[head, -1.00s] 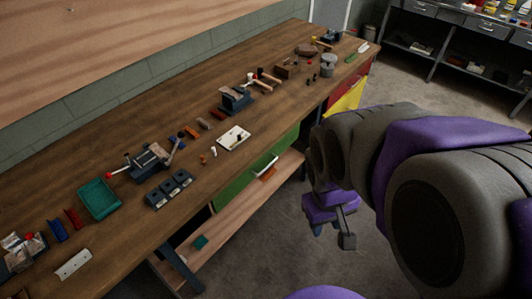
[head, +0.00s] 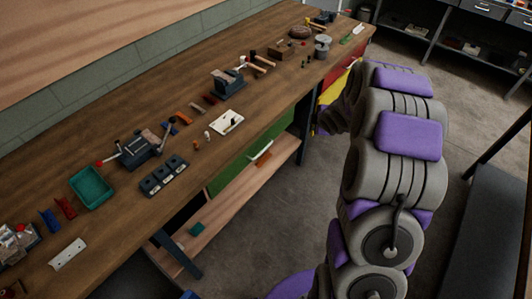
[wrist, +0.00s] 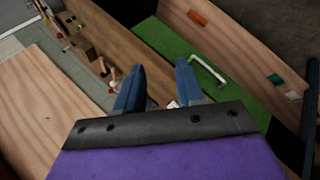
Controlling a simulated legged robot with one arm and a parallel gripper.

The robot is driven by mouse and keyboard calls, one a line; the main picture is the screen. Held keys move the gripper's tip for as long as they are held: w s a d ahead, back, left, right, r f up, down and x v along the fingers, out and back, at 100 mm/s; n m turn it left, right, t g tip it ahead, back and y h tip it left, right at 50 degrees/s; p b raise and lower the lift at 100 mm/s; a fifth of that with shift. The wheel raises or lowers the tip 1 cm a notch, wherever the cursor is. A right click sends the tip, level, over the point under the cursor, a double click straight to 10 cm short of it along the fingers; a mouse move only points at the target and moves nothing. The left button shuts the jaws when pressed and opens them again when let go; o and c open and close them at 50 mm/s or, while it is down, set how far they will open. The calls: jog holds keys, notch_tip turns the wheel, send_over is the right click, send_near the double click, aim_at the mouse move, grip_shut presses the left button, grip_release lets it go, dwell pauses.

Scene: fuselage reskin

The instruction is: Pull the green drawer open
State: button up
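The green drawer (head: 240,165) sits under the front edge of the workbench, its green front facing the aisle. Its pale bar handle (head: 262,150) shows near the right part of the front. In the wrist view the green drawer front (wrist: 170,45) runs diagonally, with the white handle (wrist: 208,70) to the right of my fingers. My gripper (wrist: 158,82) has its two blue fingers apart with nothing held between them. The handle is outside the fingers, and I see no contact. In the head view my arm hides or blurs the fingers.
The workbench (head: 120,215) carries a teal tray (head: 92,187), vises and several small tools. A lower wooden shelf (head: 225,212) runs below the drawer and holds a teal block (head: 196,229). The floor beside the bench is clear.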

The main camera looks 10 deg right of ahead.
jog(key=w+f+n+t+y, duration=0.1)
jog(key=w+f+n+y, duration=0.15)
jog(key=f, duration=0.35)
jog(key=w+f+n+t+y, duration=0.1)
jog(key=f+n+y, duration=0.15)
jog(key=f, duration=0.35)
jog(key=s+a+f+n+t+y+b, duration=0.2)
jog(key=s+a+f+n+y, duration=0.4)
jog(key=f, duration=0.4)
jog(key=b+x, duration=0.3)
jog(key=x, duration=1.4)
jog(key=shift+f, duration=0.35)
jog(key=shift+w+d, duration=0.1)
jog(key=shift+c, duration=0.3)
grip_shut()
